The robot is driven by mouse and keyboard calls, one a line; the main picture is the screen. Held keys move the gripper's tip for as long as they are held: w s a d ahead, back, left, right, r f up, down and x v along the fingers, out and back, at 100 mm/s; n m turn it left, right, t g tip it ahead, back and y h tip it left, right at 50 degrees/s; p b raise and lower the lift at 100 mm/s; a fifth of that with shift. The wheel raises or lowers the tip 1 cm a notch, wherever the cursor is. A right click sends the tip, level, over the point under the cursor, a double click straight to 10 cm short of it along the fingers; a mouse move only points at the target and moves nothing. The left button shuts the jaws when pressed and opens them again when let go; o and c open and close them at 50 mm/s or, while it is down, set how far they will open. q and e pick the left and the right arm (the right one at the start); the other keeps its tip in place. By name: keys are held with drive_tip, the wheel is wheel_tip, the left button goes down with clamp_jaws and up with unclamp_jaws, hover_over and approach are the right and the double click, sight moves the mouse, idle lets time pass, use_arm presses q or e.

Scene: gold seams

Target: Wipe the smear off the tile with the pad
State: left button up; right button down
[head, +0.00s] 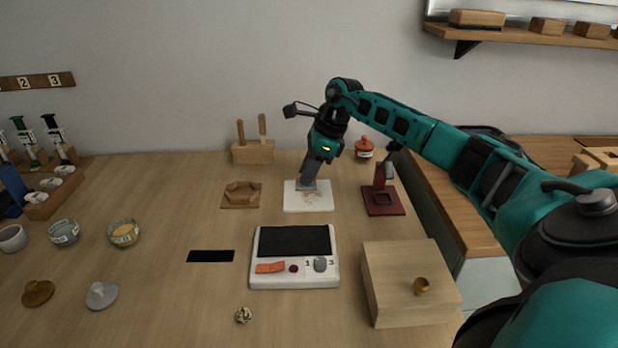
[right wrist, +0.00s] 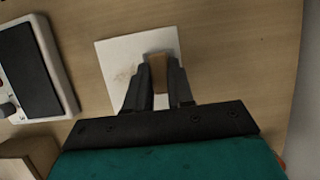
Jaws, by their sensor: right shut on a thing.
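The white tile (head: 294,204) lies flat on the table, in the middle of the head view. A faint brownish smear (head: 312,197) marks it. In the right wrist view, the tile (right wrist: 112,52) shows with the smear (right wrist: 122,77) left of my gripper. My right gripper (head: 309,184) points down over the tile. In the right wrist view, my right gripper (right wrist: 160,75) is shut on a brown pad (right wrist: 160,62). The fingers hide part of the pad and tile. Whether the pad touches the tile I cannot tell. My left gripper is not in view.
A white device (head: 257,279) with a dark panel stands in front of the tile. A wooden holder (head: 225,200) lies to the left, a dark red stand (head: 382,207) to the right. A wooden box (head: 392,262) is at the front right.

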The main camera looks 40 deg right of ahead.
drive_tip(key=shift+w+d+f, duration=0.1)
drive_tip(key=shift+w+d, duration=0.05)
drive_tip(key=shift+s+a+p, duration=0.5)
drive_tip(key=shift+s+p, duration=0.2)
drive_tip(key=shift+s+a+p, duration=0.7)
drive_tip(key=shift+s+a, duration=0.7)
drive_tip(key=shift+s, duration=0.25)
drive_tip(key=shift+s+a+f, duration=0.15)
drive_tip(key=shift+s+a, duration=0.35)
drive_tip(key=shift+s, duration=0.05)
wheel_tip(320, 180, up, 6)
drive_tip(key=p, duration=0.4)
